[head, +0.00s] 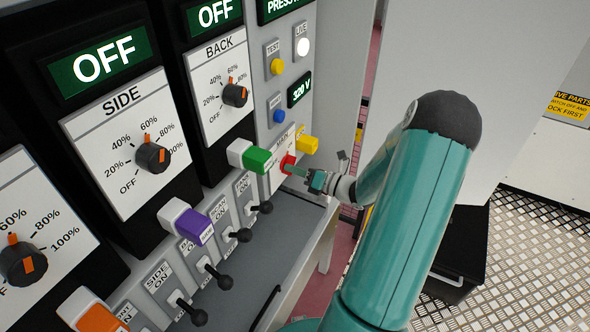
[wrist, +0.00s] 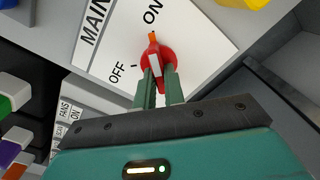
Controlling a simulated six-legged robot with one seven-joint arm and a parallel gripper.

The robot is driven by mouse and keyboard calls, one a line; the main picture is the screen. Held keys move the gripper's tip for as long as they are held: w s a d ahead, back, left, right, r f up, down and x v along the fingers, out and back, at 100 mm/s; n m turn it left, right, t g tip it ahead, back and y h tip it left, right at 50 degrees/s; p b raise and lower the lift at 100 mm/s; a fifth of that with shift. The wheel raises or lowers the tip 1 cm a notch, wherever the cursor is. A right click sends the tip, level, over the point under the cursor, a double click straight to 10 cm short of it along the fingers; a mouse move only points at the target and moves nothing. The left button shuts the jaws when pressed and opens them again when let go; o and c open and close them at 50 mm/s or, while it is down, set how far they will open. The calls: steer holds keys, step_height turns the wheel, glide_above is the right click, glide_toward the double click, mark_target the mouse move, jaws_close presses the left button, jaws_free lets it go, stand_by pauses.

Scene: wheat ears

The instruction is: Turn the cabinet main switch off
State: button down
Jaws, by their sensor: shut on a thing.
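The main switch is a red rotary knob (head: 287,162) on the white MAIN plate (wrist: 92,42), at the right end of the cabinet. The OFF mark (wrist: 117,73) lies to the left of the knob. My gripper (head: 299,172) reaches the knob from the right in the head view. In the wrist view, its fingers (wrist: 158,76) are shut on the knob's grip and hide part of its lower side.
A yellow block (head: 308,144), a green block (head: 257,159) and a purple block (head: 194,228) jut out near the knob. Black toggle levers (head: 243,235) line the panel below. SIDE (head: 151,156) and BACK (head: 235,95) dials sit left. The LIVE lamp (head: 303,47) looks lit; a display (head: 300,90) reads 320 V.

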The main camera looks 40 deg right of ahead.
steer(key=shift+w+d+n, duration=0.1)
steer(key=shift+d+n, duration=0.05)
steer(key=shift+n, duration=2.7)
steer(key=shift+d+n, duration=0.15)
steer(key=shift+n, duration=2.75)
steer(key=shift+w+d+n, duration=0.1)
steer(key=shift+d+n, duration=0.05)
steer(key=shift+n, duration=2.7)
steer(key=c, duration=1.5)
jaws_free()
steer(key=shift+s, duration=0.1)
